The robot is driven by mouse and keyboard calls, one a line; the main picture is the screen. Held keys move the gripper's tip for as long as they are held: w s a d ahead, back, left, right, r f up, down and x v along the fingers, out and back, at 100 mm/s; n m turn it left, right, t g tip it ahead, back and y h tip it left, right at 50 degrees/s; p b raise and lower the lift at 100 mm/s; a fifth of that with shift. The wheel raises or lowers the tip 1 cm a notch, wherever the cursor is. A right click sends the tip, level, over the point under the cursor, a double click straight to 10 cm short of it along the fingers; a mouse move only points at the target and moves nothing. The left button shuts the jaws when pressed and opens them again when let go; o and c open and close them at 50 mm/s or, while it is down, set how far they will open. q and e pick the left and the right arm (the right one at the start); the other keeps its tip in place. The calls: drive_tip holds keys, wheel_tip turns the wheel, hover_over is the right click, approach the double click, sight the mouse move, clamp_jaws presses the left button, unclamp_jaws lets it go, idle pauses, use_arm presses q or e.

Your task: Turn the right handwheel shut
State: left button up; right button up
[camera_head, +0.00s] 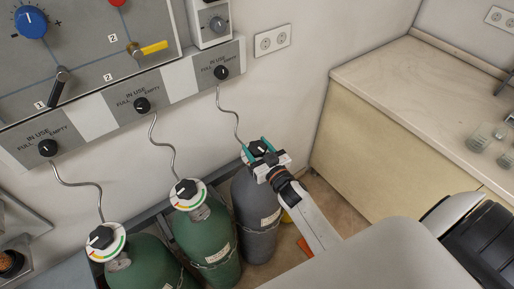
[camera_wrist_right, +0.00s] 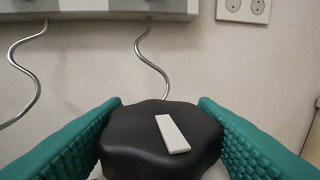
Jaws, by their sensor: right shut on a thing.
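The right handwheel (camera_head: 258,148) is a black knob on top of the grey gas cylinder (camera_head: 256,213), the rightmost of three cylinders. My right gripper (camera_head: 259,150) is over it, with its teal fingers on either side. In the right wrist view, the black handwheel (camera_wrist_right: 160,140) sits between the two teal fingers, which are shut on it. A white bar mark on its top tilts slightly, its upper end to the left. The dial under the handwheel is mostly hidden. My left gripper is not in view.
Two green cylinders (camera_head: 209,236) (camera_head: 147,263) with black handwheels and coloured dials stand to the left. Curled metal tubes (camera_head: 228,115) run up to the wall panel (camera_head: 131,103). A counter (camera_head: 420,90) with glassware stands at the right.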

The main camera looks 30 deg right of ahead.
drive_tip(key=shift+m+h+b, duration=0.6)
drive_tip(key=shift+m+h, duration=0.5)
drive_tip(key=shift+h, duration=0.5)
drive_tip(key=shift+r, duration=0.1)
drive_tip(key=o, duration=1)
drive_tip(key=shift+s, duration=0.1)
